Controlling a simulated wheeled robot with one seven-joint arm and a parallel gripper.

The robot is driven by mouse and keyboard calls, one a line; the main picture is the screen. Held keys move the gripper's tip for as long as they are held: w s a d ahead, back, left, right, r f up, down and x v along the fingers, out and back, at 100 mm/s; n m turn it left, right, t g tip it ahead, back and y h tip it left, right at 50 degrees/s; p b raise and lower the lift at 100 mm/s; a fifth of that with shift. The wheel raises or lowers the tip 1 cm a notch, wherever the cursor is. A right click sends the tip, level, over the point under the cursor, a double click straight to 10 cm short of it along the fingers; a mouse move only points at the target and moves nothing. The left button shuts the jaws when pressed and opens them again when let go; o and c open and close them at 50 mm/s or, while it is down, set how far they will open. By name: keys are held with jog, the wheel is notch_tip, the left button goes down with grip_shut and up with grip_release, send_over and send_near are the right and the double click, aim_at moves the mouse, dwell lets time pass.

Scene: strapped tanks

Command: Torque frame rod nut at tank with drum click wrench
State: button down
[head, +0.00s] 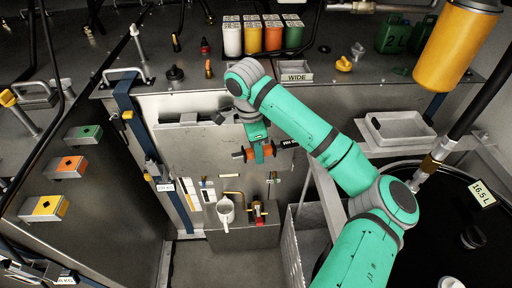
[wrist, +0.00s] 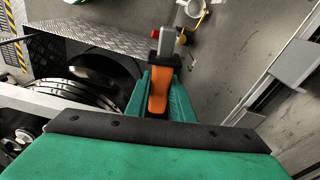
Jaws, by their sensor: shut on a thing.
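My gripper (head: 261,152) hangs in front of a grey upright panel in the head view. It is shut on an orange tool with dark ends, lying roughly crosswise; this may be the drum click wrench, though its label is too small to read. In the wrist view my gripper (wrist: 160,92) holds the same orange tool (wrist: 158,101), with a grey end beyond the fingers. A black round tank (head: 430,228) marked 16.5 L stands at the right. Blue straps (head: 128,108) cross metal casings at the left. I cannot make out the frame rod nut.
Coloured canisters (head: 272,37) and a tray marked WIDE (head: 295,72) stand on the back shelf. A grey tray (head: 398,130) is at the right. A white cup (head: 226,211) and brass fittings (head: 258,212) sit below my gripper. Coloured blocks (head: 66,167) line the left casing.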

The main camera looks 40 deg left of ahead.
jog(key=shift+s+d+n, duration=0.2)
jog(key=shift+d+n, duration=0.1)
jog(key=shift+d, duration=0.15)
jog(key=shift+s+d+n, duration=0.2)
jog(key=shift+d+n, duration=0.1)
jog(key=shift+d, duration=0.15)
jog(key=shift+s+d+n, duration=0.3)
jog(key=shift+d+n, duration=0.2)
jog(key=shift+d, duration=0.35)
jog(key=shift+s+d+n, duration=0.3)
jog(key=shift+d+n, duration=0.2)
jog(key=shift+d, duration=0.3)
jog(key=shift+d, duration=0.1)
jog(key=shift+s+d+n, duration=0.15)
jog(key=shift+d+n, duration=0.35)
jog(key=shift+d, duration=0.35)
jog(key=shift+s+d+n, duration=0.1)
jog(key=shift+d+n, duration=0.4)
jog(key=shift+d, duration=0.3)
jog(key=shift+d+n+y, duration=0.3)
jog(key=shift+d+n, duration=0.7)
jog(key=shift+d, duration=0.7)
